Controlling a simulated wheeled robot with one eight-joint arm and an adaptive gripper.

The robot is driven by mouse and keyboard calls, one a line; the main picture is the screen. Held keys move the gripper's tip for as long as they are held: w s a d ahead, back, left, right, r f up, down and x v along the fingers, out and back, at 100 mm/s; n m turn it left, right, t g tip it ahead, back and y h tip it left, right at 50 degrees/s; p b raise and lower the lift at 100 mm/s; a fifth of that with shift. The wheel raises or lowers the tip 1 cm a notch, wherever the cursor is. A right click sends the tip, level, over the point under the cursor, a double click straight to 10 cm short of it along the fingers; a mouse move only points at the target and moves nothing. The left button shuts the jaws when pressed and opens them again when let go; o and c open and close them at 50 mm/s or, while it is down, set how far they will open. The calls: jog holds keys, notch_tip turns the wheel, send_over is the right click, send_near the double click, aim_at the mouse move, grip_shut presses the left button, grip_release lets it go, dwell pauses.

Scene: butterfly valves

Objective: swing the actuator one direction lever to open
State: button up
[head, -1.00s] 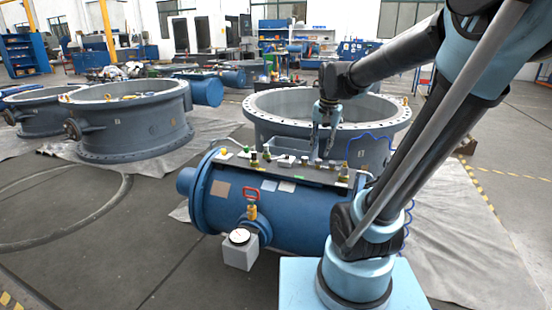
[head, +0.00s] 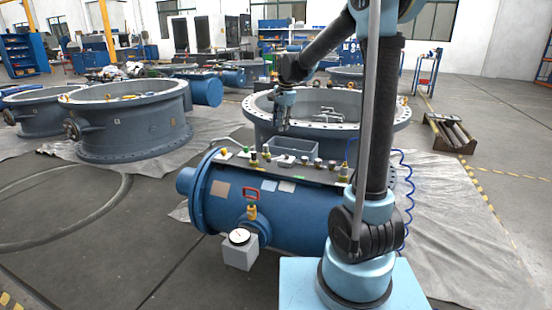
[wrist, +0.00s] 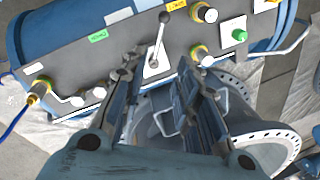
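The blue actuator (head: 275,215) lies on its side, with a grey panel of fittings on top; the panel (wrist: 125,55) also shows in the wrist view. There a lever (wrist: 157,42) with a black knob rises from a white plate and points toward the picture's top. A green label and an orange label sit near it, too small to read surely. My gripper (wrist: 160,72) is open and empty, its two fingers spread on either side of the lever's base in the picture. Contact is not visible. In the head view my gripper (head: 283,122) hangs above the panel's far side.
A grey open tray (head: 293,146) stands behind the panel fittings. A large flanged valve ring (head: 350,128) is close behind the actuator. A red-handled valve (head: 251,196) and a gauge box (head: 240,252) are at its front.

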aim_at(276, 159)
jog(key=w+f, duration=0.1)
jog(key=f, duration=0.4)
jog(key=a+f, duration=0.1)
jog(key=f, duration=0.5)
jog(key=w+a+f, duration=0.1)
jog(key=f, duration=0.5)
jog(key=shift+w, duration=0.3)
grip_shut()
